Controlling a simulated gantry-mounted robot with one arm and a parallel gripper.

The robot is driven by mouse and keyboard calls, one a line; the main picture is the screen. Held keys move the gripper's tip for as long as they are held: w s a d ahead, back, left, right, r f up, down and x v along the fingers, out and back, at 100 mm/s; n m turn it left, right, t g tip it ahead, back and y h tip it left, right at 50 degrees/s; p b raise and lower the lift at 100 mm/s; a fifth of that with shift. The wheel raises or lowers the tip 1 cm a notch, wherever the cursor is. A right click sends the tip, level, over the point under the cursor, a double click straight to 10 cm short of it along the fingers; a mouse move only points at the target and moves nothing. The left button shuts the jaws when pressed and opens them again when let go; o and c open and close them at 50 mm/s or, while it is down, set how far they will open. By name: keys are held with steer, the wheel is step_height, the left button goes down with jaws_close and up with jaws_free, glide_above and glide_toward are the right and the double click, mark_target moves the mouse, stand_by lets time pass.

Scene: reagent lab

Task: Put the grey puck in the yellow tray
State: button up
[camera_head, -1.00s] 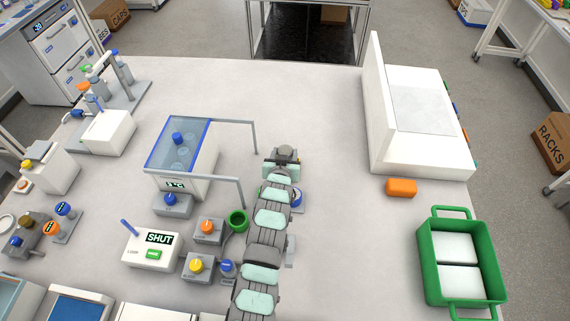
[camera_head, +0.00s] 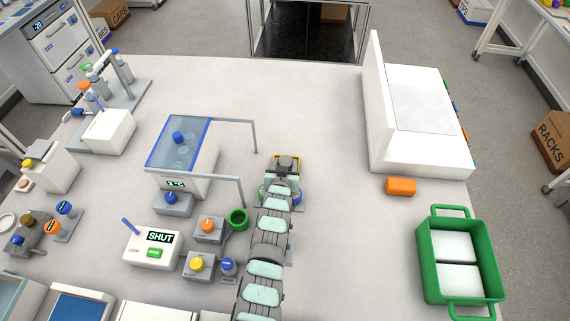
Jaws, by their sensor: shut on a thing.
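My gripper (camera_head: 286,167) is seen from above at the end of my arm, near the middle of the bench. It is shut, with its jaws largely hidden by its own body. The grey puck cannot be made out clearly; the thing in the jaws is hidden under the gripper, and I take it to be the puck. Yellow edges of what looks like the yellow tray (camera_head: 298,158) show around the gripper, most of it covered. I cannot tell the height of the gripper above it.
Blue (camera_head: 299,196) and green rounded edges show beside my arm. Left stand a blue-lidded bath (camera_head: 180,145), knob boxes and a green cup (camera_head: 238,218). Right are an orange block (camera_head: 401,187), a white machine (camera_head: 425,120) and a green basket (camera_head: 428,262). The bench between is clear.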

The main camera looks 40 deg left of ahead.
steer(key=o, duration=1.4)
steer(key=shift+s+r+p, duration=0.1)
steer(key=shift+r+p, duration=0.1)
steer(key=shift+p, duration=0.2)
steer(key=p+v, duration=0.6)
steer(key=v, duration=0.4)
steer(key=shift+s+d+r, duration=0.1)
steer(key=shift+s+r, duration=0.05)
steer(key=shift+s+d+r, duration=0.1)
steer(key=shift+s+d, duration=0.3)
steer(key=shift+s, duration=0.15)
